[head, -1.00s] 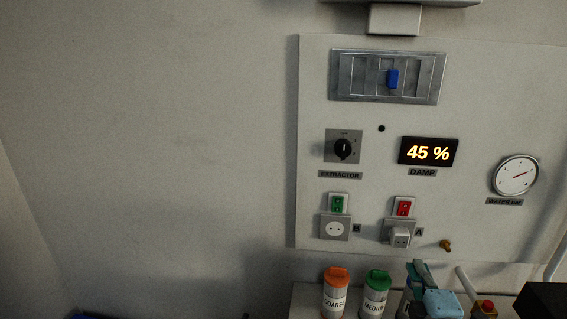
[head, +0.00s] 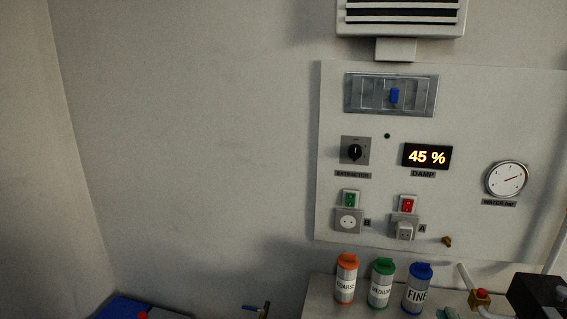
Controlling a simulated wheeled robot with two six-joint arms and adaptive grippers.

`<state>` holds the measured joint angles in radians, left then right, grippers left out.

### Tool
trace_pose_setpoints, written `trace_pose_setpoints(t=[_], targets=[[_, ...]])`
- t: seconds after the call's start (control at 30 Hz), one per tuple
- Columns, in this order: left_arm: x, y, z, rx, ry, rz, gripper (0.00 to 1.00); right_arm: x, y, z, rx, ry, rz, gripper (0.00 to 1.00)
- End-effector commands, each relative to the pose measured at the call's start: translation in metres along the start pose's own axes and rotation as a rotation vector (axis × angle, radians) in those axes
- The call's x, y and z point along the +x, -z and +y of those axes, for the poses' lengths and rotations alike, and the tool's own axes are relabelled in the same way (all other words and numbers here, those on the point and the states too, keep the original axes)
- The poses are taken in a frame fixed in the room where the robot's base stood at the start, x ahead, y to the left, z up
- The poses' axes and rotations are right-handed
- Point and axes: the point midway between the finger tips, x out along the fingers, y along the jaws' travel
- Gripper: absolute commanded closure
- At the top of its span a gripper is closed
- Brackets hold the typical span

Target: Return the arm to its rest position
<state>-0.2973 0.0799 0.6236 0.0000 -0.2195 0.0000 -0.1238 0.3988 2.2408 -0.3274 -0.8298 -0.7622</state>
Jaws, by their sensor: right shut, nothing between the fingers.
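Only a small teal tip of my right gripper (head: 448,313) shows, at the bottom edge of the head view, below and to the right of the blue-lidded FINE jar (head: 417,290). The gripper is shut and holds nothing; the rest of it is cut off by the frame. It appears clear of the wall panel (head: 460,105). My left gripper is not in view.
An orange-lidded jar (head: 346,282) and a green-lidded MEDIUM jar (head: 382,286) stand beside the FINE jar on a ledge (head: 318,290). A blue object (head: 122,307) lies at lower left.

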Motion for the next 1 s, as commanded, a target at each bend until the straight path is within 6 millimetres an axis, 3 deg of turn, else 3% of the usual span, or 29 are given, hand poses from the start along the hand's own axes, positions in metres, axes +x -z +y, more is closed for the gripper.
trace_pose_setpoints(t=[0.27,0.47,0.67,0.9,1.0], targets=[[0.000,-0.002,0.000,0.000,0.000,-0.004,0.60,-0.027,-0.009,-0.058,0.220,0.189,-0.077,1.00],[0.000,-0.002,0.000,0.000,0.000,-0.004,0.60,-0.072,-0.016,-0.123,0.465,0.409,-0.206,1.00],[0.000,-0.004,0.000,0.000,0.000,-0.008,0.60,-0.139,-0.018,-0.188,0.719,0.647,-0.401,1.00],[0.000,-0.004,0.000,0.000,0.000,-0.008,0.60,-0.245,-0.010,-0.244,0.990,0.921,-0.725,1.00],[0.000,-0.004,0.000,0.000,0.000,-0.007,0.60,-0.222,-0.020,-0.292,0.975,0.924,-0.743,1.00]])
